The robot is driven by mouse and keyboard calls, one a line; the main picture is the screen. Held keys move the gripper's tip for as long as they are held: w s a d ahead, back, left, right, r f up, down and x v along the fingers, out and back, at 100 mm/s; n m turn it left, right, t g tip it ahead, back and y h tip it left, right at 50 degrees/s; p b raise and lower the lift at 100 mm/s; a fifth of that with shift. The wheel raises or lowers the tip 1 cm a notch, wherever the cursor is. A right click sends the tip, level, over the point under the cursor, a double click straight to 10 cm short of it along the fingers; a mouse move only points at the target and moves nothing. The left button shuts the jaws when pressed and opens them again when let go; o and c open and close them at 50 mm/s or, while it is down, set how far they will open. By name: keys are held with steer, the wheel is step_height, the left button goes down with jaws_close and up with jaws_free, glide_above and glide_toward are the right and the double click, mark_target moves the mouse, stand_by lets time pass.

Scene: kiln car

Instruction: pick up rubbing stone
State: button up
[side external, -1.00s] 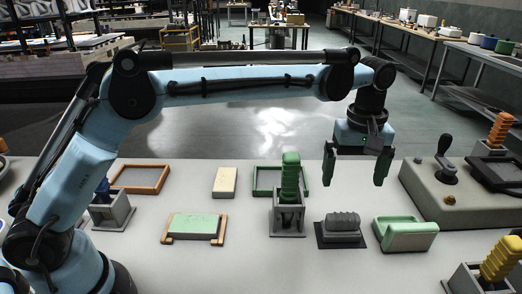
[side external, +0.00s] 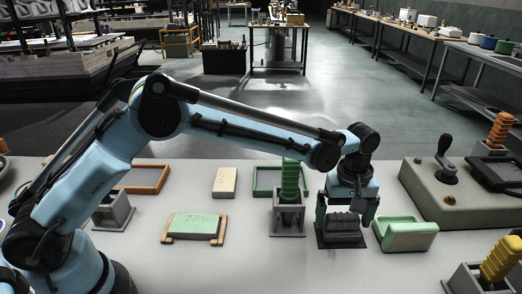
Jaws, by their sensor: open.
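A grey ribbed block (side external: 342,222), which I take to be the rubbing stone, lies on a dark square pad (side external: 341,243) on the pale table. My gripper (side external: 345,212) is right above it, pointing down. Its green fingers are open, one at each side of the block's top. I cannot tell whether they touch it. The gripper body and fingers hide part of the block's top and sides.
A green ribbed piece in a grey stand (side external: 287,220) is close on the left. A green tray (side external: 406,234) is close on the right. A green slab on a wooden holder (side external: 194,227) and a cream block (side external: 224,182) lie farther left. A grey control box (side external: 462,205) is at right.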

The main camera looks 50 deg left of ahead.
steer(key=shift+f, duration=1.3)
steer(key=c, duration=0.9)
steer(key=shift+r, duration=0.15)
step_height(320, 180, up, 4)
steer(key=s+d+r, duration=0.2)
steer(key=s, duration=0.1)
steer(key=s+d+r, duration=0.2)
steer(key=s, duration=0.1)
steer(key=s+d+r, duration=0.2)
steer(key=s+d, duration=0.1)
steer(key=shift+s+r, duration=0.25)
steer(key=shift+r, duration=0.15)
